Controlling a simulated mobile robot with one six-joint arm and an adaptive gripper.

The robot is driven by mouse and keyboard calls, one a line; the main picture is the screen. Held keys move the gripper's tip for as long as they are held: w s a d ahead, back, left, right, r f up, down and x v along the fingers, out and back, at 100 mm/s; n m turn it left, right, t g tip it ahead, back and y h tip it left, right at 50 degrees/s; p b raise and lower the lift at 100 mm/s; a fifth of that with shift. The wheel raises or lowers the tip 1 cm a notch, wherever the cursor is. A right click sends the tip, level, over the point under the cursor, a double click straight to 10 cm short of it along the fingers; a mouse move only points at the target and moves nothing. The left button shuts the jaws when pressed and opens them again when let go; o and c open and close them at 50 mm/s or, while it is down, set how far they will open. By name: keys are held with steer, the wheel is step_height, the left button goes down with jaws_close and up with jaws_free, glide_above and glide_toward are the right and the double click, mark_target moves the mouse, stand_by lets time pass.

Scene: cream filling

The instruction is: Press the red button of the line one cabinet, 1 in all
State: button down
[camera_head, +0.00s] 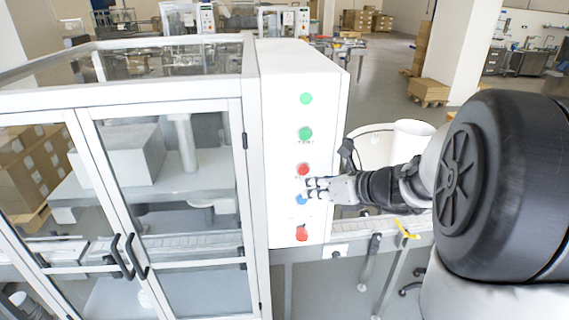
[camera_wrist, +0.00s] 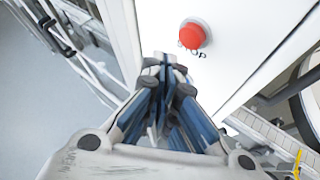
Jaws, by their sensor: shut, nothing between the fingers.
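The white cabinet panel (camera_head: 283,150) carries a column of buttons. From the top these are a green button (camera_head: 306,98), a second green button (camera_head: 305,134), a red button (camera_head: 303,169), a blue button and a larger red button (camera_head: 301,234). My gripper (camera_head: 309,188) is shut and empty, its tips in front of the panel between the upper red and blue buttons; it partly hides the blue one. In the wrist view a red button (camera_wrist: 192,35) shows just beyond my shut fingertips (camera_wrist: 166,60). I cannot tell whether the tips touch the panel.
Glazed cabinet doors with dark handles (camera_head: 130,257) stand left of the panel. A conveyor (camera_head: 385,224) runs low on the right, with a yellow part (camera_head: 407,230) on its edge. A white round container (camera_head: 411,140) stands behind my arm.

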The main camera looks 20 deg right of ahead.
steer(key=shift+w+d, duration=0.2)
steer(key=shift+w, duration=0.6)
steer(key=shift+w, duration=0.1)
stand_by(0.8)
steer(key=shift+w+d, duration=0.15)
steer(key=shift+w, duration=0.15)
steer(key=shift+w+d+p, duration=0.15)
steer(key=shift+w+p, duration=0.2)
steer(key=shift+w, duration=0.1)
stand_by(0.7)
steer(key=shift+s, duration=0.2)
steer(key=shift+s+a, duration=0.3)
steer(key=shift+s, duration=0.4)
steer(key=shift+s+a+b, duration=0.1)
steer(key=shift+s+a, duration=0.15)
steer(key=shift+s, duration=0.55)
steer(key=shift+s+a+b, duration=0.1)
steer(key=shift+s+a, duration=0.1)
steer(key=shift+s, duration=0.6)
steer(key=shift+s+a+b, duration=0.1)
steer(key=shift+s+a, duration=0.15)
steer(key=shift+s, duration=0.55)
